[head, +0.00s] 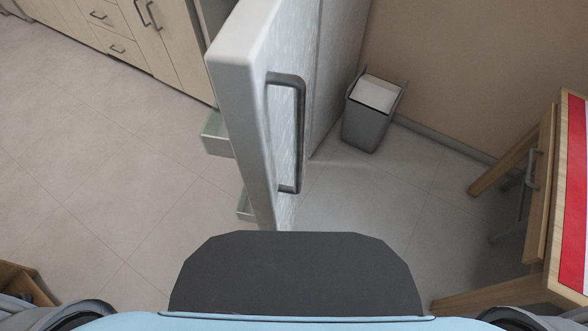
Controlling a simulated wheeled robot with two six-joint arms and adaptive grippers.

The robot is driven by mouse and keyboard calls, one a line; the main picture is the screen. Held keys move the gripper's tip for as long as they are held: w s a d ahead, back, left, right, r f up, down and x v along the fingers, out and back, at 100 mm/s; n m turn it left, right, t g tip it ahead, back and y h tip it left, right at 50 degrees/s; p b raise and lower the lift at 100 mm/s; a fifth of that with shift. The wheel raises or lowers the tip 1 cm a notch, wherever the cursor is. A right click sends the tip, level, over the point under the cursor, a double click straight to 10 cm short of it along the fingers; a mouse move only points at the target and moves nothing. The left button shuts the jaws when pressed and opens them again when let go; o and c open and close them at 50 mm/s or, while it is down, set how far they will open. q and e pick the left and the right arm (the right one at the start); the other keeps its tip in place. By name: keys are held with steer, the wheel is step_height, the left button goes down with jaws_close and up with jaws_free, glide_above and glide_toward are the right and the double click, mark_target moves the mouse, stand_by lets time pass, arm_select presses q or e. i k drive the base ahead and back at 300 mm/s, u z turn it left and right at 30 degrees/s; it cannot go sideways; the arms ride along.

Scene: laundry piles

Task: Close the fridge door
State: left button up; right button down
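The fridge door (238,90) stands wide open in the middle of the head view, with its edge toward me. Its dark bar handle (300,135) is on the right face. Door shelves (216,133) stick out on the left face. The fridge body (340,50) shows partly behind the door, and its inside is mostly hidden. Neither of my grippers is in view; only parts of my arms show at the bottom corners.
A grey bin (370,112) stands by the wall right of the fridge. A wooden table (545,200) with a red and white top is at the right. Wooden cabinets (120,40) are at the upper left. A brown box (22,285) is at the lower left. The left floor is clear.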

mark_target(260, 64)
steer(key=u, duration=1.65)
steer(key=k, duration=1.05)
steer(key=z, duration=2.1)
